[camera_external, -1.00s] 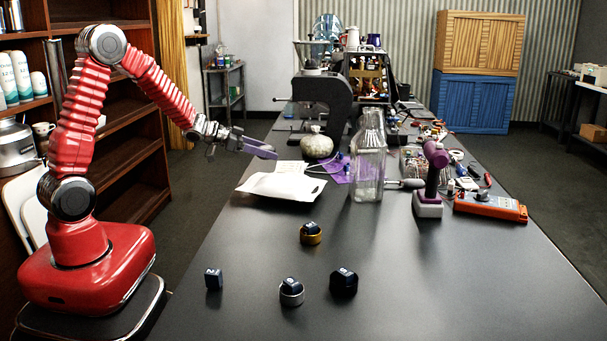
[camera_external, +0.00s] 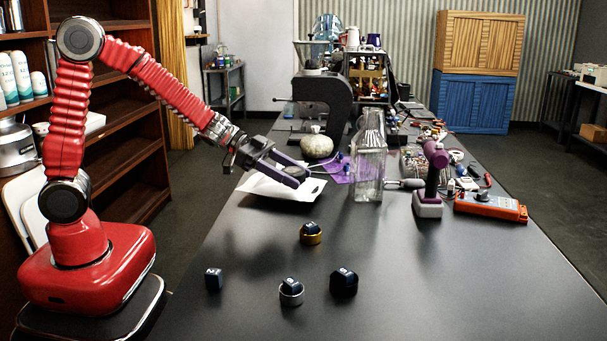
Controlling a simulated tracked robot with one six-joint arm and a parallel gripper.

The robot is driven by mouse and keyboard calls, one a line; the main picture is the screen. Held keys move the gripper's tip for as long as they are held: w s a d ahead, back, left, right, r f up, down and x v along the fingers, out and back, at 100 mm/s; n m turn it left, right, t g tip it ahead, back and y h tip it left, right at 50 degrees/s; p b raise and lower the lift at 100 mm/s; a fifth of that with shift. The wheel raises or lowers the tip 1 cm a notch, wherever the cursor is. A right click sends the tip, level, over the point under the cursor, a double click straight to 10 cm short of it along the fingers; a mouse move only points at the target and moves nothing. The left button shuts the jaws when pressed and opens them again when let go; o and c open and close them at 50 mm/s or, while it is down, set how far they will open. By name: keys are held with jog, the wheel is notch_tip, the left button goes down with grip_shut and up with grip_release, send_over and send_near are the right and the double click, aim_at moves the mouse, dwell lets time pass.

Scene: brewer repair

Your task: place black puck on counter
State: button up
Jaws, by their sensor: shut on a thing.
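My gripper (camera_external: 293,172) is over the far left part of the counter (camera_external: 420,270), near the white packet. Its purple fingers point right and slightly down. They are shut on a small dark thing between them, which looks like the black puck; its shape is mostly hidden by the fingers. The gripper is in the air above the counter. A black round piece (camera_external: 344,288) with a dark lettered cube on it stands on the near part of the counter.
A gold ring (camera_external: 311,238) and a silver ring (camera_external: 291,297) hold dark cubes. A loose dark cube (camera_external: 214,279) lies left of them. A glass bottle (camera_external: 369,170), purple drill (camera_external: 434,180) and orange device (camera_external: 490,206) stand farther right. The near right counter is clear.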

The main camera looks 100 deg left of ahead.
jog(key=s+d+r+m+g+h, duration=0.1)
jog(key=s+d+m+g+h, duration=0.15)
jog(key=d, duration=1.35)
jog(key=m+h, duration=0.2)
send_over(258, 265)
jog(key=shift+f, duration=0.4)
jog(key=shift+f, duration=2.95)
jog(key=shift+f, duration=2.1)
jog(key=shift+s+f, duration=0.1)
jog(key=shift+f, duration=0.1)
